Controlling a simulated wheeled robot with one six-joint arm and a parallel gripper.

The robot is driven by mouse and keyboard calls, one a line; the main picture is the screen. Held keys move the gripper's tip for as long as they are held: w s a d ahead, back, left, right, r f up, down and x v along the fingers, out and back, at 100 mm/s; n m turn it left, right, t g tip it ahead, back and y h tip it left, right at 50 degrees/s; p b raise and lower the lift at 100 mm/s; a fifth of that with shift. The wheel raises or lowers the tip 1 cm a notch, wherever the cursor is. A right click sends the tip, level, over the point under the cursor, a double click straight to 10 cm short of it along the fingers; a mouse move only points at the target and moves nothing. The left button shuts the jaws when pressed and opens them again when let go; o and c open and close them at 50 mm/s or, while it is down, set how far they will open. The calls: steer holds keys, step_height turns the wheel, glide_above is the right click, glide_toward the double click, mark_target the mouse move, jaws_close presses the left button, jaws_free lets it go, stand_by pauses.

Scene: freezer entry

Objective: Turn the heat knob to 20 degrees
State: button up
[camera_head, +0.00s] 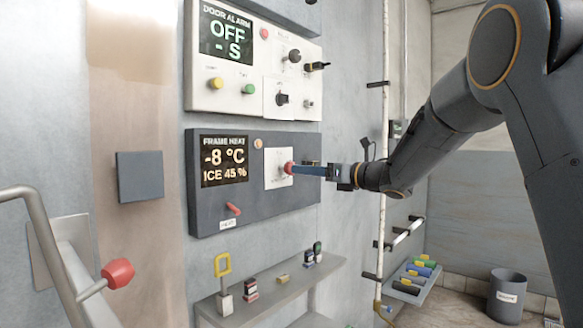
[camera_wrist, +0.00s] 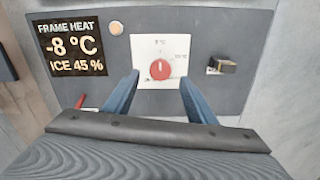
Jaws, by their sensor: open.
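The red heat knob (camera_wrist: 160,69) sits on a white plate (camera_wrist: 146,48) on the dark frame heat panel (camera_wrist: 215,30). Its white mark points up, and small scale labels show above and to its right. The display (camera_wrist: 72,48) reads -8 °C and ICE 45 %; it also shows in the head view (camera_head: 224,158). My gripper (camera_wrist: 160,85) is open, with one blue finger on each side of the knob in the wrist view. In the head view my gripper (camera_head: 292,168) reaches in from the right, its tips near the knob (camera_head: 288,168). I cannot tell whether they touch it.
A red lever (camera_head: 234,209) sits low on the same panel. The white door alarm panel (camera_head: 240,98) with knobs and buttons is above. A shelf (camera_head: 290,290) with small items juts out below. A red-knobbed door handle (camera_head: 117,273) is at the left.

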mark_target(286, 168)
steer(key=p+x, duration=0.2)
steer(key=x, duration=0.5)
steer(key=shift+a+p, duration=0.1)
steer(key=shift+p, duration=0.2)
steer(key=c, duration=1)
steer(key=shift+d, duration=0.2)
steer(key=shift+c, duration=0.2)
steer(key=shift+a, duration=0.15)
